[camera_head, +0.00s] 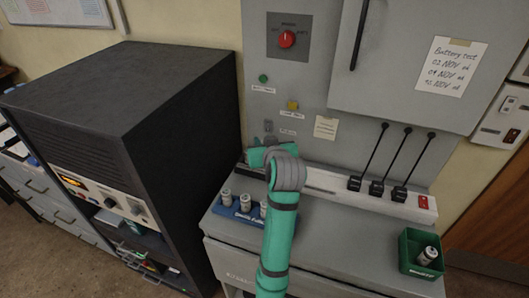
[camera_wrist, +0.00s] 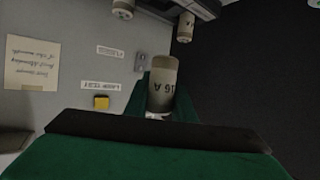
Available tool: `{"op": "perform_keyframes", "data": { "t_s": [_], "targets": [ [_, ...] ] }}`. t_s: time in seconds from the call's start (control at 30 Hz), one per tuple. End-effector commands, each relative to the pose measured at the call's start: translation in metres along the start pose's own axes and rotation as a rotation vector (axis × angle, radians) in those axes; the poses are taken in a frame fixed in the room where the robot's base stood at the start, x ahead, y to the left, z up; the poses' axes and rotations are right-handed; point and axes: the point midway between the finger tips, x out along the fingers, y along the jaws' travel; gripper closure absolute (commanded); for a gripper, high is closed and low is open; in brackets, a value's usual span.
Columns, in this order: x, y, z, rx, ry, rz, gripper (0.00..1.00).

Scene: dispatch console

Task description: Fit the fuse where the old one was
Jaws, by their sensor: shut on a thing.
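A pale cylindrical fuse marked 16 A (camera_wrist: 162,84) is held between the green fingers of my gripper (camera_wrist: 160,104) in the wrist view. It stands off in front of the grey panel (camera_wrist: 75,85), and I cannot tell whether it touches anything. In the head view my wrist hides the fuse and the fingertips. A blue rack (camera_head: 238,215) on the ledge left of my arm holds several fuses (camera_head: 245,203). Another fuse (camera_head: 428,254) lies tilted in a green bin (camera_head: 408,262) at the right.
The panel carries a red knob (camera_head: 287,40), a green button (camera_head: 263,78), a yellow button (camera_head: 292,105) and a small grey switch (camera_head: 268,126). Black levers (camera_head: 376,187) stand right of my arm. A dark cabinet (camera_head: 120,90) borders the left. The ledge before the bin is clear.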

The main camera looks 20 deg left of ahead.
Motion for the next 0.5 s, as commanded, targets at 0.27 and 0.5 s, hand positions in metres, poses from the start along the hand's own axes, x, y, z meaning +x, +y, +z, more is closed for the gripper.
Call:
{"op": "perform_keyframes", "data": {
  "t_s": [0.27,0.5],
  "targets": [
    [0.061,0.008,0.015,0.001,-0.002,0.000,1.00],
    [0.092,0.013,0.031,-0.001,0.001,0.001,1.00]
  ]
}}
